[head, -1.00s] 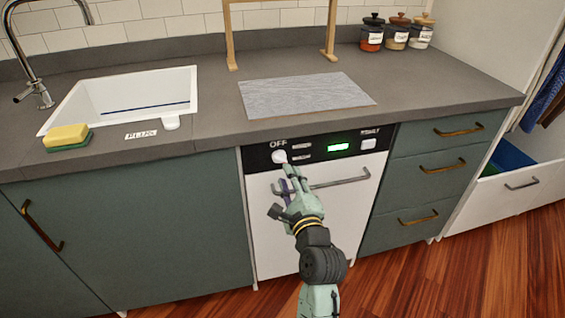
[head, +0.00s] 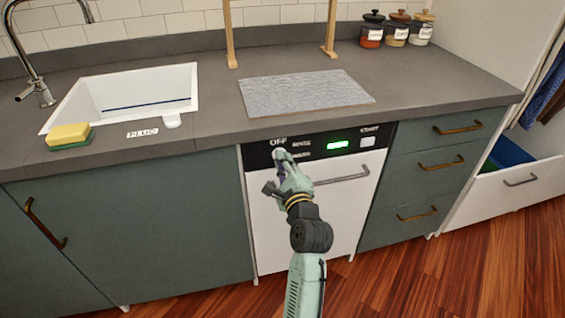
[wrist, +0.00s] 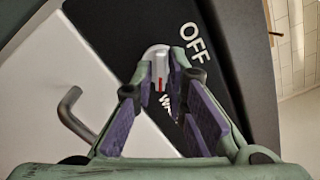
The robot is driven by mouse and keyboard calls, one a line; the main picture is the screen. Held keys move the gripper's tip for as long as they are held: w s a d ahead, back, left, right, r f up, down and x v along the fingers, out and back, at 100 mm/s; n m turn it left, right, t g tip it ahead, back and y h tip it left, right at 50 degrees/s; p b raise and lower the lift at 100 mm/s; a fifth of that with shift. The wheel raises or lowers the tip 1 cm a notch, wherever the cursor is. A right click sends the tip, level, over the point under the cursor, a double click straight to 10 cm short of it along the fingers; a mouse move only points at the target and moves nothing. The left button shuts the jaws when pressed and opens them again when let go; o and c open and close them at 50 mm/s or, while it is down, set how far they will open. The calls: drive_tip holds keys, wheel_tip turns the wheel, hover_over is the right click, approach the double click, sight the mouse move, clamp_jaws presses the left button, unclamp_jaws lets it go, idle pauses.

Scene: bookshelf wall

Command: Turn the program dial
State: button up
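The program dial (wrist: 157,65) is a small white knob with a red mark, just below the word OFF on the black dishwasher panel (head: 315,144). In the head view my gripper (head: 282,157) is at the left end of this panel and covers most of the dial. In the wrist view my gripper (wrist: 154,80) has its purple-padded fingers spread, with a gap between them. The dial shows between and just past the fingertips, very close to them. I cannot tell whether they touch it.
The white dishwasher door (head: 330,215) has a grey bar handle (head: 345,178) right of my gripper; it also shows in the wrist view (wrist: 75,112). A green display (head: 338,145) and a start button (head: 367,142) are further right. The counter (head: 430,90) overhangs the panel.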

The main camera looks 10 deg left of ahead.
clamp_jaws()
idle(0.3)
drive_tip(key=n+b, duration=0.1)
drive_tip(key=n, duration=0.4)
drive_tip(key=shift+n, duration=0.4)
drive_tip(key=n+b, duration=0.2)
drive_tip(key=n, duration=0.4)
drive_tip(key=n+b, duration=0.3)
drive_tip(key=n, duration=0.3)
drive_tip(key=shift+f+n, duration=0.1)
drive_tip(key=shift+n, duration=0.2)
drive_tip(key=n+b, duration=0.2)
drive_tip(key=n, duration=0.3)
drive_tip(key=shift+b, duration=0.3)
drive_tip(key=shift+n, duration=0.4)
